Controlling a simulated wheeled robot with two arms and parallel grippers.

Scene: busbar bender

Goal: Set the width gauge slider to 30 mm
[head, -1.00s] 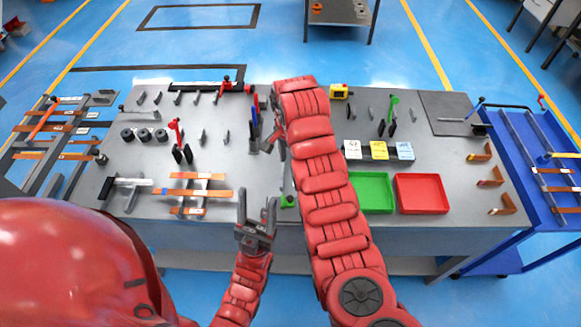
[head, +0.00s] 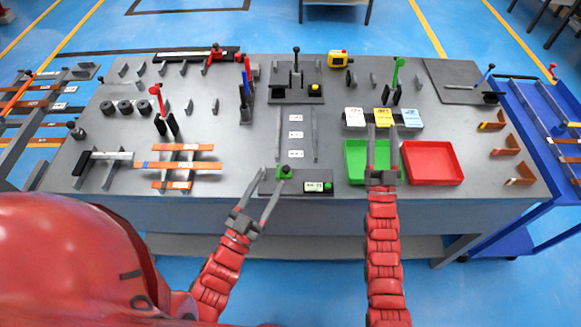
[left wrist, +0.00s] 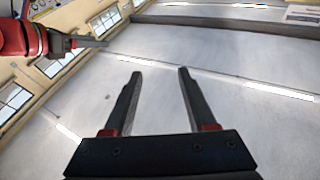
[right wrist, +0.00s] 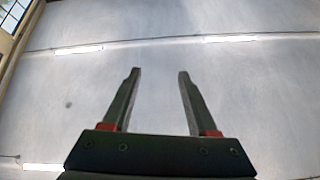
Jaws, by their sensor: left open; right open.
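I cannot tell for sure which fixture is the width gauge. A dark base (head: 262,185) at the table's front middle carries a green knob (head: 284,172) and a small display (head: 314,187), too small to read. At the front left, a grey fixture (head: 85,172) carries a black-and-white bar (head: 112,155). My left gripper (head: 257,203) is open and empty at the front edge, just left of and below the green knob. My right gripper (head: 382,145) is open and empty, over the green tray.
A green tray (head: 352,176) and a red tray (head: 440,178) lie at the front right. Labelled blocks (head: 383,117) stand behind them. Lever tools (head: 295,82) stand at the back middle. Copper bars (head: 178,165) lie at the left. A blue cart (head: 530,140) stands at the right.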

